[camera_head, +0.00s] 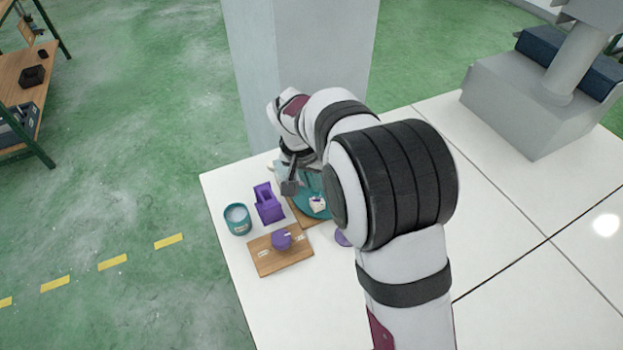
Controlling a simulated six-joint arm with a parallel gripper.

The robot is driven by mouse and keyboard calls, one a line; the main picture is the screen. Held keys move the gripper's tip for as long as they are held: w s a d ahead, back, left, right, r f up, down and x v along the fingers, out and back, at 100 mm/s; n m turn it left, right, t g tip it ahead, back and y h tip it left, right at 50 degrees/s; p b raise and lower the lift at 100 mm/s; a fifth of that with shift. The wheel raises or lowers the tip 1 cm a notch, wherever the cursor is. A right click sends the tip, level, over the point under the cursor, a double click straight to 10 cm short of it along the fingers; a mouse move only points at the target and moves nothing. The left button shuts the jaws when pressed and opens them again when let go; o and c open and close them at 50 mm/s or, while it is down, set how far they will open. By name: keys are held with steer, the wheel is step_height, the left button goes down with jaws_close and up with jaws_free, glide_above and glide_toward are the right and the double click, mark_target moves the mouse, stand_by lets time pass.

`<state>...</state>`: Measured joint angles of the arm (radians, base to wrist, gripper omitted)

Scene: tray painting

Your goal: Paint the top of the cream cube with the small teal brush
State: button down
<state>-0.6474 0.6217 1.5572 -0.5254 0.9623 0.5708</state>
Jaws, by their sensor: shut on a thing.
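A small cream block (317,203), likely the cream cube, sits on a round teal tray (308,209). A small purple patch shows at its upper part. My arm hides the tray's right side. My gripper (290,187), a dark grey piece at the end of my arm, is low over the tray's left edge, left of and behind the cream block. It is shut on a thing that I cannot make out. I cannot pick out the small teal brush against the teal tray.
A purple holder (268,204) stands just left of my gripper. A teal pot (237,219) with pale contents is farther left. A wooden board (279,262) in front bears a round purple thing (281,240). Another purple thing (342,238) is partly behind my arm. The white table's (233,178) left edge is close.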

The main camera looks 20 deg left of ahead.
steer(key=shift+d, duration=0.15)
steer(key=shift+a, duration=0.65)
stand_by(1.0)
steer(key=shift+r, duration=3.55)
steer(key=shift+d, duration=0.1)
